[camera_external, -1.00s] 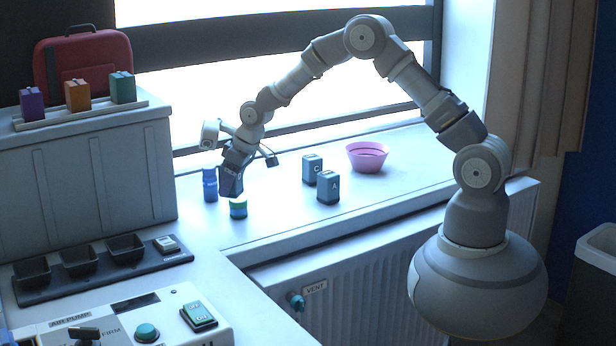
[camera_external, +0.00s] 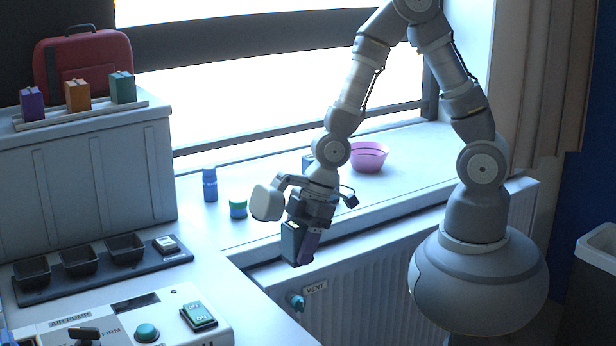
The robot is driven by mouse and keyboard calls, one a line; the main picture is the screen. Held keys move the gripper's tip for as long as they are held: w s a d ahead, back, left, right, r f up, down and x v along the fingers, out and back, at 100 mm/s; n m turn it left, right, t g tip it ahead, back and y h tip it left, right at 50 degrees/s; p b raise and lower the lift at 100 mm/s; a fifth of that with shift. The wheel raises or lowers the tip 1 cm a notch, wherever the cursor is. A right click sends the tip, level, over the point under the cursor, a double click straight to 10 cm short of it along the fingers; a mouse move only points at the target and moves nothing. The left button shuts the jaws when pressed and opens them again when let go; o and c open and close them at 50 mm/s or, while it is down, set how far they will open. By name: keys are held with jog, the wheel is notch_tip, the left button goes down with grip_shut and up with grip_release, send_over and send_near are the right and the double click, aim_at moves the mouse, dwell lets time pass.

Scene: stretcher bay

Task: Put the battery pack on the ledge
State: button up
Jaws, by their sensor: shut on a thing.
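My gripper (camera_external: 303,236) is shut on a dark teal block with a pale top edge, which I take for the battery pack (camera_external: 291,243). A finger covers its right side, and no label is readable. The block hangs tilted in front of the pale window ledge (camera_external: 410,186), over the radiator in the picture. Its height and exact gap to the ledge are hard to tell. One blue block (camera_external: 307,161) on the ledge shows only in part behind my arm.
A blue bottle (camera_external: 210,185) and a short blue-green jar (camera_external: 238,209) stand left on the ledge. A pink bowl (camera_external: 367,157) stands further right. A control panel (camera_external: 165,318) and a dark tray of cups (camera_external: 80,270) lie at lower left. The ledge right of the bowl is clear.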

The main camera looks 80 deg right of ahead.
jog(key=w+a+b, duration=0.1)
jog(key=w+a, duration=0.1)
jog(key=w, duration=0.3)
jog(key=w+a+f+b, duration=0.1)
jog(key=w, duration=0.4)
jog(key=w+a+b, duration=0.1)
jog(key=w+a, duration=0.1)
jog(key=w, duration=0.3)
jog(key=shift+a+f, duration=0.25)
jog(key=shift+a, duration=0.05)
jog(key=shift+f+b, duration=1.1)
jog(key=shift+f, duration=0.65)
jog(key=shift+f, duration=0.15)
jog(key=o, duration=1.4)
jog(key=shift+r, duration=0.25)
jog(key=p+v, duration=0.4)
jog(key=v, duration=0.7)
jog(key=shift+r, duration=0.35)
jog(key=shift+d, duration=0.15)
